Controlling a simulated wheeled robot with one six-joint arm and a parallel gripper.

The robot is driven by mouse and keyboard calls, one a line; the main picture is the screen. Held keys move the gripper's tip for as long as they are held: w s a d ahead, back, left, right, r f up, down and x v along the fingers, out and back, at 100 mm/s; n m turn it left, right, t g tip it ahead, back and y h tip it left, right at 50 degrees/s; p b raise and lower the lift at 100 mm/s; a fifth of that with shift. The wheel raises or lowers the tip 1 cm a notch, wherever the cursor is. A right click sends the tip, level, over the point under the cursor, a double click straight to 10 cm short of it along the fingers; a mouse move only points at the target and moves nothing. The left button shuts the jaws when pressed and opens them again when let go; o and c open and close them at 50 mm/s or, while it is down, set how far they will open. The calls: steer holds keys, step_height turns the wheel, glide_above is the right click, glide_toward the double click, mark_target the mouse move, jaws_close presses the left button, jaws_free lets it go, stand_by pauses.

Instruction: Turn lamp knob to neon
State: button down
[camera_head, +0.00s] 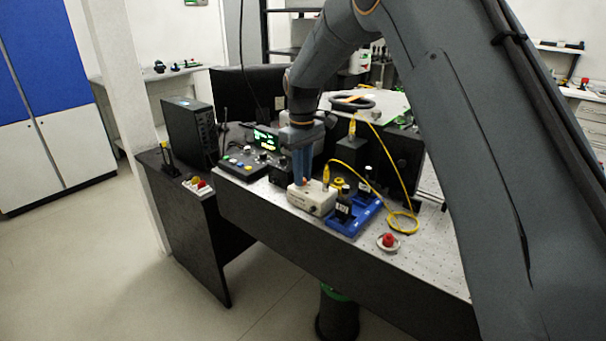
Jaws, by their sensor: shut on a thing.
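My gripper (300,182) points straight down at the top of a small cream-white box (312,200) near the front edge of the bench. Its blue-grey fingers are shut on the lamp knob on top of this box. The fingers hide most of the knob, and a small reddish spot shows beside the fingertips. The knob's setting and any labels are hidden or too small to read.
A blue tray (342,226) with dark bottles stands right of the box. A yellow cable (408,212) loops behind it. A red button (388,241) sits farther right. A button panel (243,166) and green-lit display (266,139) stand left.

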steer(key=c, duration=1.7)
jaws_free()
steer(key=shift+r, duration=0.1)
steer(key=shift+o, duration=0.2)
steer(key=shift+r+b, duration=1.05)
steer(key=shift+r, duration=2.85)
